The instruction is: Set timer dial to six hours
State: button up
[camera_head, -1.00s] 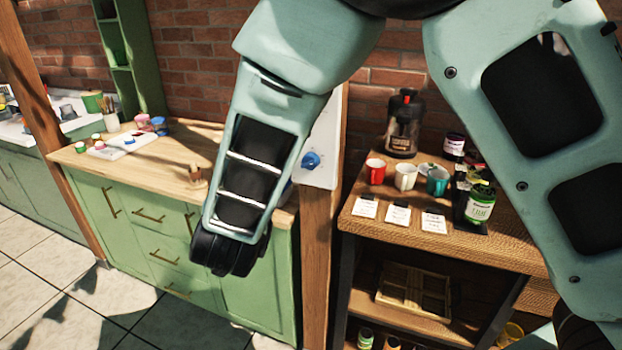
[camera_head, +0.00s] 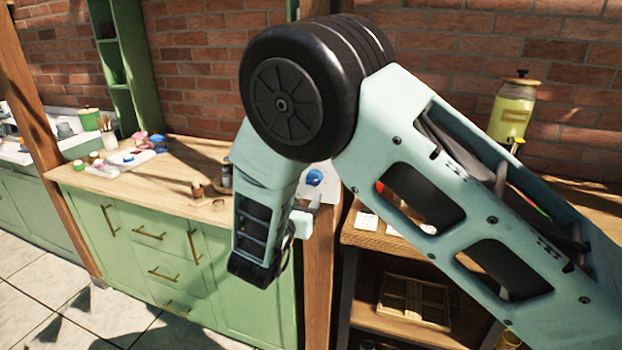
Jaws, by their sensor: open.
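The timer dial (camera_head: 314,177) is a blue knob on a white panel (camera_head: 328,196) fixed at the wooden post. My arm hides much of the panel, and the dial's markings are too small to read. My gripper (camera_head: 311,209) shows as a small pale shape beside my wrist, just below the dial in the picture. It is open with nothing seen in it, and appears apart from the dial. Its fingertips are small and their distance from the dial is hard to judge.
A wooden post (camera_head: 318,270) stands below the panel. A green cabinet (camera_head: 150,250) with a wooden top carrying small jars and paint pots is at left. A wooden shelf unit (camera_head: 375,237) is at right, partly behind my arm. A yellow dispenser (camera_head: 511,112) stands farther back.

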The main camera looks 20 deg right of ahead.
aim_at(312, 183)
jog(key=p+x, duration=0.1)
jog(key=x, duration=0.6)
jog(key=shift+w+d+p, duration=0.15)
jog(key=shift+w+p, duration=0.05)
jog(key=shift+p, duration=0.2)
jog(key=c, duration=1)
